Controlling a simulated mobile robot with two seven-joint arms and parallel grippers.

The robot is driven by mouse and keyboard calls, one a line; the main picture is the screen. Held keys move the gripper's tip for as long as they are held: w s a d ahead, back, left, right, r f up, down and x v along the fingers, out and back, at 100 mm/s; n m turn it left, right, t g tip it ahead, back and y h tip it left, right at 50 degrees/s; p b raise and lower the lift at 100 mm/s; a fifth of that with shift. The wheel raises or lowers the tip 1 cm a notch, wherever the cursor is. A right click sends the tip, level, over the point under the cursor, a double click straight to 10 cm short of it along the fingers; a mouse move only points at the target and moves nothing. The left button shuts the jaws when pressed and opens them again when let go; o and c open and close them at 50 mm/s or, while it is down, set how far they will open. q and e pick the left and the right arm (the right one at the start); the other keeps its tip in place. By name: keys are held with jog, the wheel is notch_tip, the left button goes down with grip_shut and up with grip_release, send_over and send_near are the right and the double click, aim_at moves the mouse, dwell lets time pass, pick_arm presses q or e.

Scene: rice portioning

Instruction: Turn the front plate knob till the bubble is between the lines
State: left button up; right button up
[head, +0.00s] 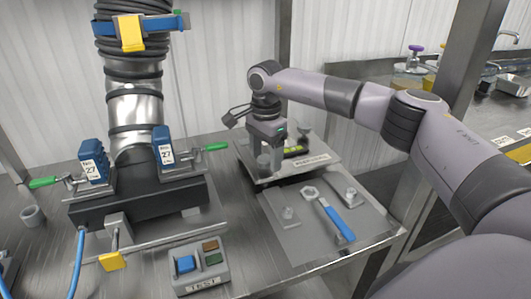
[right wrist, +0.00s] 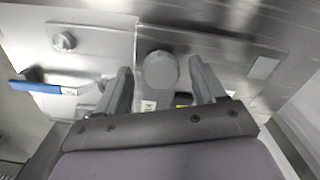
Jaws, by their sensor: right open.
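My right gripper (head: 268,160) points down over the front edge of the steel plate (head: 318,160), which carries a printed label. In the right wrist view, the open fingers (right wrist: 160,90) stand on either side of a round grey knob (right wrist: 160,70), with gaps that look clear on both sides. The gripper hides most of the knob in the head view. A level with a yellow-green vial (head: 294,150) lies on the plate just behind the gripper. The bubble is too small to make out. My left gripper is not in view.
A grey mat (head: 290,237) in front holds a blue-handled wrench (head: 338,222) and bolt-like parts. A dark machine with blue counters (head: 93,160) and green handles stands left. A test button box (head: 200,270) sits at the front.

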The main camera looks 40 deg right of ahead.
jog(key=c, duration=1.1)
jog(key=shift+o, duration=0.2)
jog(key=m+p, duration=0.2)
jog(key=m, duration=0.2)
jog(key=shift+r, duration=0.1)
jog(key=m+p, duration=0.1)
jog(key=m, duration=0.4)
jog(key=shift+p, duration=0.4)
jog(key=m+p, duration=0.1)
jog(key=m, duration=0.4)
jog(key=shift+m+p, duration=0.3)
jog(key=shift+m, duration=0.1)
jog(key=m+p, duration=0.1)
jog(key=m, duration=0.3)
jog(key=shift+m, duration=0.4)
